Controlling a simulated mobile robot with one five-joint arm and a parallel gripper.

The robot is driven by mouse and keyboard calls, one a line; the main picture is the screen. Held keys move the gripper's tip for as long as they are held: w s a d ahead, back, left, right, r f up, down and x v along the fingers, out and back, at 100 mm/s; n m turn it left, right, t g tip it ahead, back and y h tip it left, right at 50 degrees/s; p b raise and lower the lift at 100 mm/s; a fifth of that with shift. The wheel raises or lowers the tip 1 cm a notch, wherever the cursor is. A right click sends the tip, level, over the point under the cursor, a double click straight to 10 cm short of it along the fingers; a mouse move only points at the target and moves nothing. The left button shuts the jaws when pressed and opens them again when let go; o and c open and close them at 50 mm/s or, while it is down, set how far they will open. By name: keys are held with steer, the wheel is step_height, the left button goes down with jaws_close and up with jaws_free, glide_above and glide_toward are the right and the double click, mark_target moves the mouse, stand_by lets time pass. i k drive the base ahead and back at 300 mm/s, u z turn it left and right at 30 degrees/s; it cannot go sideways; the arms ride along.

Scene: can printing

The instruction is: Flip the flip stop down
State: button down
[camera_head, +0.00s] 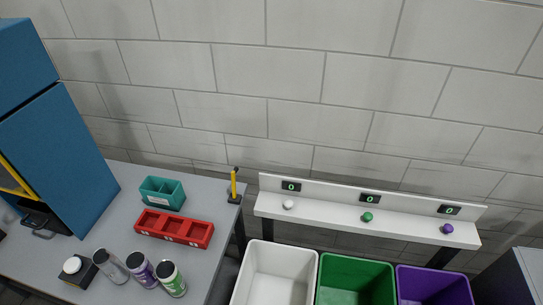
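What looks like the flip stop (234,186) is a yellow lever on a small black base. It stands upright at the far right corner of the grey table (205,284), near the wall. My gripper is not in view, and nothing is seen touching the lever.
A blue machine (60,150) with a yellow bar fills the left. On the table are a teal holder (162,205), a red tray (173,241), a white button on a black box (75,267) and several cans (142,272). White, green and purple bins (355,292) stand right, below a white shelf (330,218).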

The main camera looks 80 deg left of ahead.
mark_target(233, 173)
steer(key=u, duration=0.25)
steer(key=i, duration=0.1)
steer(key=u, duration=1.6)
steer(key=k, duration=0.2)
steer(key=u, duration=2.8)
steer(key=i, duration=1)
steer(key=u, duration=0.35)
